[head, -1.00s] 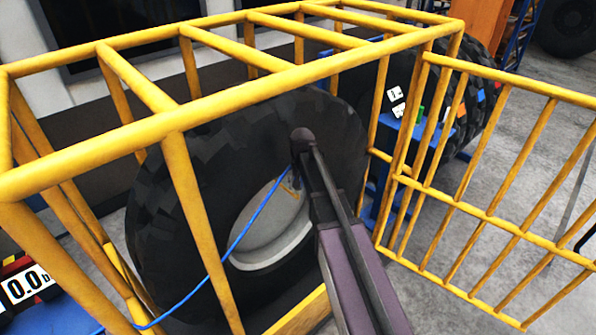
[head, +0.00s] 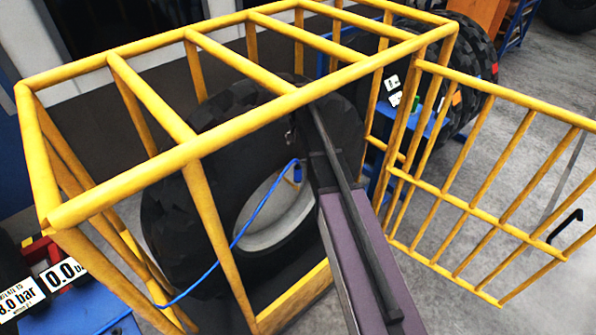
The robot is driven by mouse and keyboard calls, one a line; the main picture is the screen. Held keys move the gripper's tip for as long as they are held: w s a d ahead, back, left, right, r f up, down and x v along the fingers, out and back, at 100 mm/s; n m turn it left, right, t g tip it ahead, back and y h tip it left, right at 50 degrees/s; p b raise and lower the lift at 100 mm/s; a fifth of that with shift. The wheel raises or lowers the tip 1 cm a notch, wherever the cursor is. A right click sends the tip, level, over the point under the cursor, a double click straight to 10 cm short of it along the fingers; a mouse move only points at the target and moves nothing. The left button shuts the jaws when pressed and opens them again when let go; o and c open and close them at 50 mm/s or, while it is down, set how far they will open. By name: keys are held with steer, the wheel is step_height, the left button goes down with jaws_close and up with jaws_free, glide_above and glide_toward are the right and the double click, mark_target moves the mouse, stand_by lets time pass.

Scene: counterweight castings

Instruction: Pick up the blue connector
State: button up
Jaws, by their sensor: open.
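A thin blue hose (head: 247,222) rises from the lower left, passes the cage bars and curves up to the wheel. Its upper end, with a small blue connector (head: 297,164), is in front of the pale rim, just left of my arm. The connector is small, and its exact shape is unclear. My arm reaches into the cage from the lower right. My gripper is not distinguishable; the arm and cage bar hide that area. A small pale metallic part shows left of the arm end, but I cannot tell what it belongs to.
A yellow cage (head: 205,205) surrounds a large black tyre (head: 170,235) with a pale rim (head: 265,240). Its barred door (head: 480,210) stands open to the right. Pressure displays (head: 62,275) are at the lower left. More tyres (head: 470,75) stand behind a blue bench.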

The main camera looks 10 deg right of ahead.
mark_target(298, 168)
steer(key=shift+f, duration=0.15)
step_height(298, 168, down, 8)
steer(key=b, duration=0.8)
steer(key=shift+f+b, duration=0.2)
steer(key=shift+b, duration=0.2)
steer(key=shift+f, duration=0.15)
stand_by(0.4)
steer(key=shift+s+a+f+b, duration=0.1)
steer(key=shift+a+f+b, duration=0.05)
steer(key=shift+f+b, duration=2.4)
steer(key=shift+r, duration=0.15)
steer(key=c, duration=1)
